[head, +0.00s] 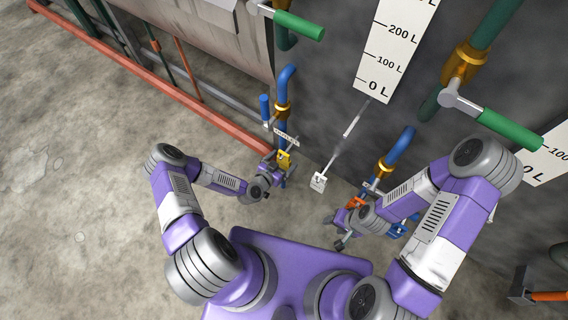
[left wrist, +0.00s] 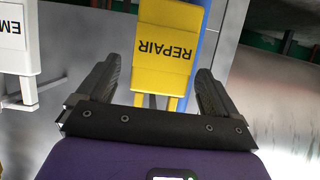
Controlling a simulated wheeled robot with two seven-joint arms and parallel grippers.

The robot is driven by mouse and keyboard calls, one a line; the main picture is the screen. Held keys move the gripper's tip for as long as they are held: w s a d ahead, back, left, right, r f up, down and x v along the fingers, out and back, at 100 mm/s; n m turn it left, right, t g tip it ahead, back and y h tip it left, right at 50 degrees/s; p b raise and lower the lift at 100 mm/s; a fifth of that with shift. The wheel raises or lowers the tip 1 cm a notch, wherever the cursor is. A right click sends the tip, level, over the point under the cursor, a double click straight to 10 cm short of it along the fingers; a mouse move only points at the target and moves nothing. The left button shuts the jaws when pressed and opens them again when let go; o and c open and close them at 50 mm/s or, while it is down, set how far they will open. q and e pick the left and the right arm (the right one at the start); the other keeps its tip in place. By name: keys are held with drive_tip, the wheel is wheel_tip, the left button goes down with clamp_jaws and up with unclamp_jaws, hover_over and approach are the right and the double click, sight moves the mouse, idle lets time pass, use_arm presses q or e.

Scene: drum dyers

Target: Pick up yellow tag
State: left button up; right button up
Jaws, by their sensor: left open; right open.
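The yellow tag (head: 284,160) hangs at the blue pipe on the left in the head view. In the left wrist view the yellow tag (left wrist: 166,48) reads REPAIR upside down. My left gripper (head: 268,172) is right at the tag. In the left wrist view its two dark fingers (left wrist: 158,84) are open, one on each side of the tag's narrow end, with gaps on both sides. My right gripper (head: 340,229) is open, low beside the right blue pipe, away from the yellow tag.
A white tag (head: 318,182) hangs between the two pipes; a white tag (left wrist: 15,42) also shows in the left wrist view. An orange piece (head: 356,203) is near my right gripper. Blue pipes (head: 283,90) and green-handled levers (head: 300,25) stand out from the grey wall.

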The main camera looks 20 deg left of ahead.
use_arm(q)
drive_tip(key=shift+w+d+f, duration=0.2)
drive_tip(key=shift+w, duration=0.35)
drive_tip(key=c, duration=1)
drive_tip(key=shift+c, duration=0.2)
drive_tip(key=shift+r, duration=0.1)
drive_tip(key=shift+r+p, duration=0.75)
drive_tip(key=shift+r, duration=0.05)
drive_tip(key=s+a+p, duration=0.1)
drive_tip(key=s+a, duration=0.2)
drive_tip(key=s, duration=0.5)
drive_tip(key=s+a, duration=0.3)
drive_tip(key=s, duration=0.6)
drive_tip(key=shift+p, duration=0.4)
